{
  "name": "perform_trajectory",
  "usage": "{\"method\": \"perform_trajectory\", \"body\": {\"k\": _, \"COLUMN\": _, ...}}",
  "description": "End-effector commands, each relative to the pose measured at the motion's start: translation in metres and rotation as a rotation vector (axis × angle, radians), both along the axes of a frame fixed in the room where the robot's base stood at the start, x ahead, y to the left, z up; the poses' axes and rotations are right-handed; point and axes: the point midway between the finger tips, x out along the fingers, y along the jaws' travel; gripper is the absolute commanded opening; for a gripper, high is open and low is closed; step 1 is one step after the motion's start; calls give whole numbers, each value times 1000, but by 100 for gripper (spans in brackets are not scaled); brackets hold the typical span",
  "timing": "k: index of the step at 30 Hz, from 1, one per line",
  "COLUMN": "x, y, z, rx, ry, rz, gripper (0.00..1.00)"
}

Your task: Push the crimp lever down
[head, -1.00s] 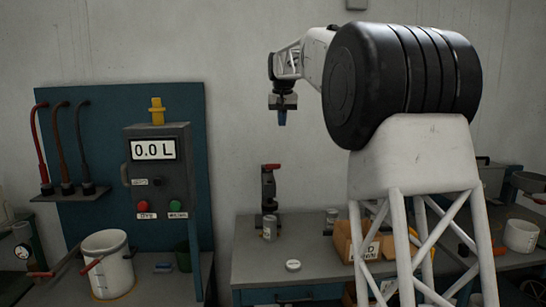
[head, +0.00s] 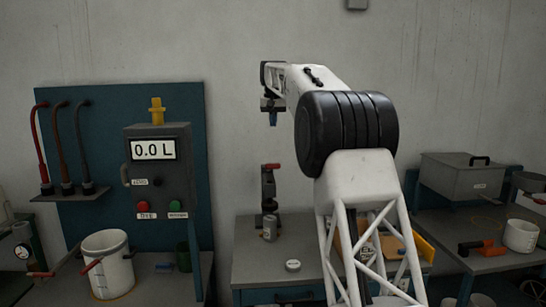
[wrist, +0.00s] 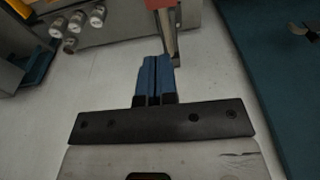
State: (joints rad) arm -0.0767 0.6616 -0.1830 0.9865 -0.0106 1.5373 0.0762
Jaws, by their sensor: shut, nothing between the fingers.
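The crimper (head: 268,190) stands upright at the back of the middle bench. Its lever has a red grip (head: 271,166) at the top, and a small can (head: 269,228) stands at its base. My gripper (head: 273,119) points down, above the red grip and clear of it. In the wrist view my blue fingers (wrist: 155,78) are together with nothing between them. A red-ended grey bar, seemingly the lever (wrist: 168,30), shows just beyond the fingertips there; whether it touches them is not clear.
A control box (head: 158,175) reading 0.0 L stands on the left with a white pot (head: 108,265). A white round lid (head: 293,265) lies on the middle bench. A grey lidded box (head: 467,177) is on the right. Several cans (wrist: 77,22) show in the wrist view.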

Motion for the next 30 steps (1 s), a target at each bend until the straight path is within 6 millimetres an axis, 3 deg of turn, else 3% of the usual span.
{"method": "perform_trajectory", "body": {"k": 17, "x": 1, "y": 0, "z": -10, "rx": 0, "ry": 1, "rz": 0, "gripper": 0}}
{"method": "perform_trajectory", "body": {"k": 30, "x": 9, "y": 0, "z": -65, "rx": 0, "ry": 1, "rz": 0, "gripper": 0}}
